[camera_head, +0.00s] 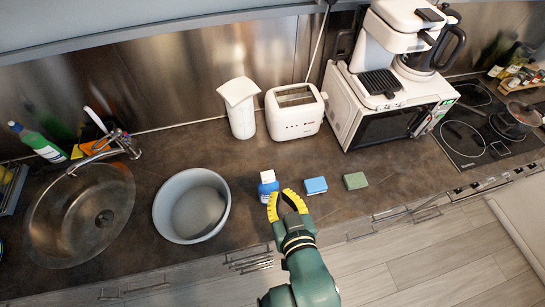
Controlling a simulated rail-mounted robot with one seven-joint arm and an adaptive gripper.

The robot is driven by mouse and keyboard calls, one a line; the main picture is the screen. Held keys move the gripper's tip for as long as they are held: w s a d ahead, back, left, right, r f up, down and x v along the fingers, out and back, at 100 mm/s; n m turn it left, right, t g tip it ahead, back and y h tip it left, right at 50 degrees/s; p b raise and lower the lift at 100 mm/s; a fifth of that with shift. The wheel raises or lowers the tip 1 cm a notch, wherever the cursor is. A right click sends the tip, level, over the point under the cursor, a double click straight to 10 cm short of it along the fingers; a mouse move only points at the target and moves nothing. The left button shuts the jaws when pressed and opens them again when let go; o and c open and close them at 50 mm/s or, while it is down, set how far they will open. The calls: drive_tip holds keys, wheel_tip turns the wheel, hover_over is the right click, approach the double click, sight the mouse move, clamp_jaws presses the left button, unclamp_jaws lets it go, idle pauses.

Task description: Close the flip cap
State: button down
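A small blue bottle (267,190) with a white cap (267,175) stands on the counter near its front edge. I cannot tell at this size whether its cap is open or shut. My gripper (286,197) has yellow fingers and is just right of and in front of the bottle, very close to it. I cannot tell whether they touch. No object shows between the fingers, and their gap is unclear from above. A white canister (240,110) with a slanted, wider top stands farther back by the wall.
A grey bowl (191,206) sits left of the bottle, and a round sink (80,214) is farther left. A blue sponge (316,186) and a green sponge (355,181) lie to the right. A toaster (294,111) and a microwave (385,117) stand behind. Counter is clear behind the bottle.

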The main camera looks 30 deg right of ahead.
hover_over(272, 179)
drive_tip(key=s, duration=0.1)
wheel_tip(272, 179, down, 3)
drive_tip(key=f, duration=0.3)
drive_tip(key=shift+s+a+f, duration=0.1)
drive_tip(key=shift+a+f, duration=0.1)
drive_tip(key=shift+f, duration=0.45)
